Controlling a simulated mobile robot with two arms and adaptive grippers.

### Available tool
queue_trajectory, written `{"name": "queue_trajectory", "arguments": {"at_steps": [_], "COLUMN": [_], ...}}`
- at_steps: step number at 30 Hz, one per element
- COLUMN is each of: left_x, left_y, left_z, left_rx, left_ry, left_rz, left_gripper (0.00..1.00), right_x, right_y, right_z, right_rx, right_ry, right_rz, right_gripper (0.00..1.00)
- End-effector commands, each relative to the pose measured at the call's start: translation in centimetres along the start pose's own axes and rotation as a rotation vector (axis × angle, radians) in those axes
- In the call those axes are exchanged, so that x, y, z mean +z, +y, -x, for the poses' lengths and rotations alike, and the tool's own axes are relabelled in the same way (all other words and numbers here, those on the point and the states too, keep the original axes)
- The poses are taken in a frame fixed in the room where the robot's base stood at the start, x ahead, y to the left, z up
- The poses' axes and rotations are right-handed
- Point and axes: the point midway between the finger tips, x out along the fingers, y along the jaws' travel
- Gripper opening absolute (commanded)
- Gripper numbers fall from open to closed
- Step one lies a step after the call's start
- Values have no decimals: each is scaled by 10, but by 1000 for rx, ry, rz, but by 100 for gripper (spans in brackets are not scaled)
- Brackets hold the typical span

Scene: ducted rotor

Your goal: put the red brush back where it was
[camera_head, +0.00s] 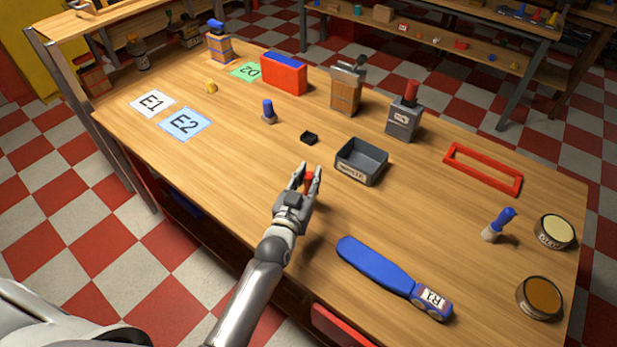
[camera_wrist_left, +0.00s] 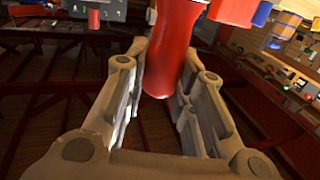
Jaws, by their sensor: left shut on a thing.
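My left gripper (camera_head: 309,169) is over the middle of the table, left of and in front of the grey tray. It is shut on the red brush (camera_head: 309,181), of which only a bit of red shows between the fingers. In the left wrist view the brush's red handle (camera_wrist_left: 172,50) stands between the two fingers; its bristles cannot be made out. I cannot tell from these views whether the brush touches the table. My right gripper is not in view.
Near it are a grey tray (camera_head: 361,166), a small black block (camera_head: 309,138) and a blue brush (camera_head: 268,113). A grey box with a red handle (camera_head: 404,121), another blue brush (camera_head: 497,226), two tins, a red frame (camera_head: 483,172) and a blue paddle (camera_head: 378,267) lie further right. Cards E1, E2 and D2 are left.

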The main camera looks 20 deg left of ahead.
Motion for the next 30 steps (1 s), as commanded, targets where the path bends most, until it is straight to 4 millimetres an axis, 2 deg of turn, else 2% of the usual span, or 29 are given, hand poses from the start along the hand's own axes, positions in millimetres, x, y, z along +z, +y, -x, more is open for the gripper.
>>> {"name": "queue_trajectory", "arguments": {"at_steps": [14,15,19,30], "left_x": [10,9,9,6], "left_y": [0,0,0,0], "left_z": [0,0,0,0], "left_rx": [-1,-1,0,0], "left_ry": [3,3,3,3], "left_rz": [0,0,0,0], "left_gripper": [0,28,45,46], "right_x": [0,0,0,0], "right_y": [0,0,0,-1], "right_z": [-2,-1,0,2], "right_rx": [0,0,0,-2], "right_ry": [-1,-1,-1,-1], "right_rz": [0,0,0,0], "right_gripper": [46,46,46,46]}}
